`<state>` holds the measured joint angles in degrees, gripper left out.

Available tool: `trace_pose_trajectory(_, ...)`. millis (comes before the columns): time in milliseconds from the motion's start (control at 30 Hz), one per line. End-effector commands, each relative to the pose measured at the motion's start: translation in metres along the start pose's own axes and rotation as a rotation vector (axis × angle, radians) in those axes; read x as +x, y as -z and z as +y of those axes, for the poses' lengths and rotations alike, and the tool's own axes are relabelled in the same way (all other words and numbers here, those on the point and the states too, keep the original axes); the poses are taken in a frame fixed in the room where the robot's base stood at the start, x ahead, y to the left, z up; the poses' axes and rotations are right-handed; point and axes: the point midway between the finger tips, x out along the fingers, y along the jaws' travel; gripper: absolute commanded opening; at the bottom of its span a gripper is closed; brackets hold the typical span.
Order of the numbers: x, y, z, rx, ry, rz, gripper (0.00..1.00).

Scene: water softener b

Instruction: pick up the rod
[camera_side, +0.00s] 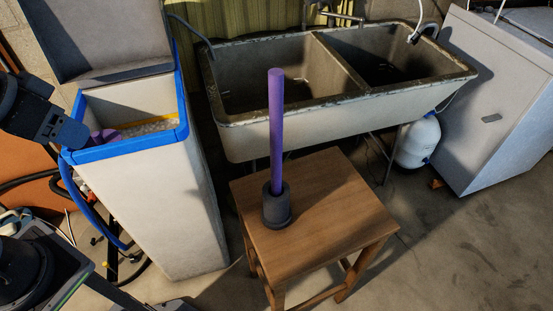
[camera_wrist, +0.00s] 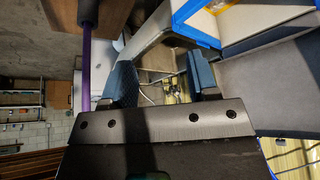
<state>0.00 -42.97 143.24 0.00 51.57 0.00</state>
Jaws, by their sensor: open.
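The purple rod (camera_side: 276,130) stands upright in a dark round holder (camera_side: 277,207) on a wooden stool (camera_side: 325,205). In the wrist view, the rod (camera_wrist: 86,70) runs down the left side, outside my fingers, with the holder (camera_wrist: 88,10) at the top edge. My gripper (camera_side: 103,136) is at the left of the side view, over the opening of the blue-rimmed water softener, well apart from the rod. In the wrist view, my gripper (camera_wrist: 162,72) has its two fingers spread with nothing held between them. The rod's lower end is hidden in the holder.
The tall white water softener (camera_side: 165,210) has a blue rim, a raised lid and pale granules inside. A double sink (camera_side: 250,128) stands behind the stool. A white appliance (camera_side: 500,110) and a small white tank (camera_side: 418,142) are at the right. Floor right of the stool is clear.

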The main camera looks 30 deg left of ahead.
Motion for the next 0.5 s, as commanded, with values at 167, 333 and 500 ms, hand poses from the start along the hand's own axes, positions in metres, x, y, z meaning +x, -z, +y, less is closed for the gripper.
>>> trace_pose_trajectory(167, 0.001, 0.001, 0.0, 0.001, 0.001, 0.003, 0.54)
trace_pose_trajectory(333, 0.019, 0.021, -0.001, 0.032, 0.02, 0.075, 0.54)
trace_pose_trajectory(500, 0.056, 0.062, 0.008, 0.124, 0.027, 0.258, 0.54)
